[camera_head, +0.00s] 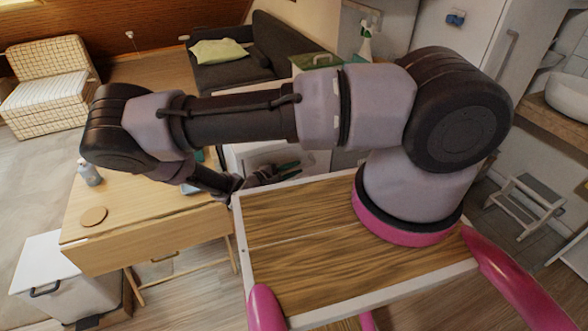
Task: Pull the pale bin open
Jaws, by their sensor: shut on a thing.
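A pale, whitish bin front (254,157) shows in the middle of the head view, partly hidden behind my arm and the wooden top in front. My gripper (284,171) is at this front, beyond the wooden top's far left corner. It looks shut on the pale bin's handle, which is small, dark and mostly covered by the fingers. How far the bin stands open cannot be told.
A light wooden table (150,225) with a bottle (90,173) and a round coaster (94,216) stands at left. A white lidded container (50,262) is at lower left. A dark sofa (275,50) is behind; a step stool (525,205) stands right.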

